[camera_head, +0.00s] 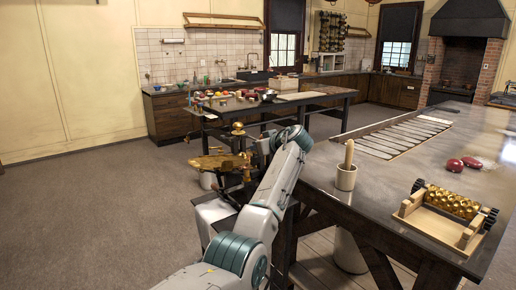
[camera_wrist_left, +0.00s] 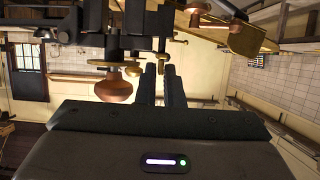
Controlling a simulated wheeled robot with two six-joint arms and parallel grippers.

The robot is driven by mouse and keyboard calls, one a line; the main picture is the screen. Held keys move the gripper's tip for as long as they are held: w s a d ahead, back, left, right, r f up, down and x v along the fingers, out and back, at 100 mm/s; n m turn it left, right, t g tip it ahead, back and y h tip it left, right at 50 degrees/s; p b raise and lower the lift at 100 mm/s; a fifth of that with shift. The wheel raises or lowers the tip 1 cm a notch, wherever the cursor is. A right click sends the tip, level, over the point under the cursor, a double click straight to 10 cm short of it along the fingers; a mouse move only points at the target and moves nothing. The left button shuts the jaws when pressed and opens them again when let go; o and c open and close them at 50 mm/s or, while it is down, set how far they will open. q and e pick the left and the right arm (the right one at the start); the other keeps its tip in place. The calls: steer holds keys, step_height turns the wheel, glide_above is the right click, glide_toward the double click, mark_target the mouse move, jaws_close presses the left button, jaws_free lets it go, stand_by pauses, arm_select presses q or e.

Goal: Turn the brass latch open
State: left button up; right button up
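The brass and dark metal machine (camera_head: 218,162) stands left of the near table, with a round brass knob on top. My left arm reaches up to it from below. My left gripper (camera_head: 262,148) is at the machine's right side, small and partly hidden by my wrist. In the left wrist view the two fingers (camera_wrist_left: 161,82) point up, close together with a narrow gap, at dark metal parts of the machine. A thin brass piece (camera_wrist_left: 105,63) and a copper-coloured knob (camera_wrist_left: 115,88) are left of the fingers. I cannot tell which part is the latch, or whether the fingers touch it.
The near table (camera_head: 330,184) holds a mortar with pestle (camera_head: 346,176), red objects (camera_head: 455,165) and a wooden stand with brass rollers (camera_head: 440,214). A dark table (camera_head: 300,104) with items stands behind the machine. Open floor (camera_head: 90,210) lies at the left.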

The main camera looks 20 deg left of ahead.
arm_select(q)
steer(key=o, duration=0.3)
stand_by(0.4)
